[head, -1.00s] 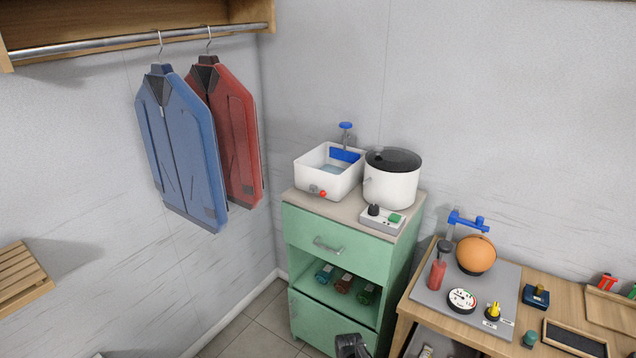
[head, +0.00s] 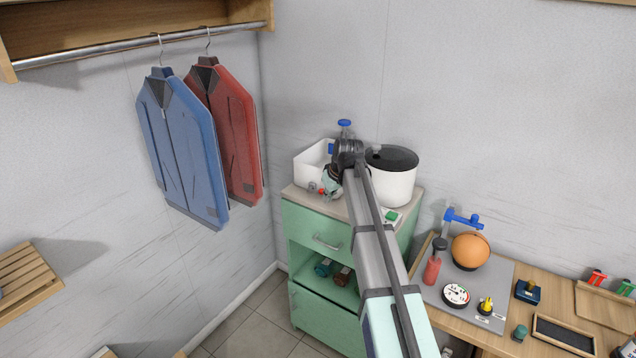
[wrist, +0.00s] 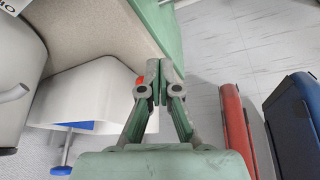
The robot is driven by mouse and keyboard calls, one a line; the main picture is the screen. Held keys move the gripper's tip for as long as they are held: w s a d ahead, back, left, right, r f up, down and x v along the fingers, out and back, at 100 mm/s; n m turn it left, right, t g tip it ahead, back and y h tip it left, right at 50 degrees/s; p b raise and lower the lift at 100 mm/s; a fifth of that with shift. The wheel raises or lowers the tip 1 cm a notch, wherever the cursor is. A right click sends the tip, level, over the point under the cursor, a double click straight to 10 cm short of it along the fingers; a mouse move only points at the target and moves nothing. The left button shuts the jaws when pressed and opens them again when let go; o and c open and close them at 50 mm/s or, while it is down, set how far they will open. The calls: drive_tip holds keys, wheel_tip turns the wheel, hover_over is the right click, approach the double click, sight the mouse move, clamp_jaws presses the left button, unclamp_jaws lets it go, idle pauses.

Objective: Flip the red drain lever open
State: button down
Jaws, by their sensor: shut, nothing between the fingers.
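The white washtub basin (head: 309,166) stands on top of the green cabinet, partly hidden by my arm. Its red drain lever (head: 322,191) shows low on the front wall, close to my gripper (head: 331,188). In the wrist view the basin (wrist: 85,95) lies to the left, and a small bit of the red lever (wrist: 139,82) shows just beside the left finger. My gripper (wrist: 158,72) is shut and empty, with its fingertips together. I cannot tell whether the fingers touch the lever; most of it is hidden behind the finger.
A white pot (head: 393,178) with a dark lid stands right of the basin, near my arm. A blue-handled tap (head: 344,124) rises behind the basin. Red (head: 238,125) and blue (head: 180,140) jackets hang to the left. The workbench at right holds an orange ball (head: 470,249).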

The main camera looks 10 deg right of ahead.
drive_tip(key=w+r+n+t, duration=0.1)
drive_tip(key=w+r+n, duration=0.3)
drive_tip(key=r, duration=0.9)
drive_tip(key=shift+n+g+y, duration=0.3)
drive_tip(key=shift+n+y, duration=0.2)
drive_tip(key=shift+n, duration=0.3)
drive_tip(key=p+x, duration=0.1)
drive_tip(key=x, duration=0.3)
drive_tip(key=p+x, duration=0.2)
drive_tip(key=x, duration=0.2)
drive_tip(key=p+x, duration=0.1)
drive_tip(key=x, duration=0.4)
drive_tip(key=shift+s+d+f, duration=0.2)
drive_tip(key=shift+s+d, duration=0.05)
drive_tip(key=shift+d, duration=0.1)
drive_tip(key=shift+d+f+p, duration=0.3)
drive_tip(key=shift+f+p, duration=0.05)
drive_tip(key=shift+f, duration=0.5)
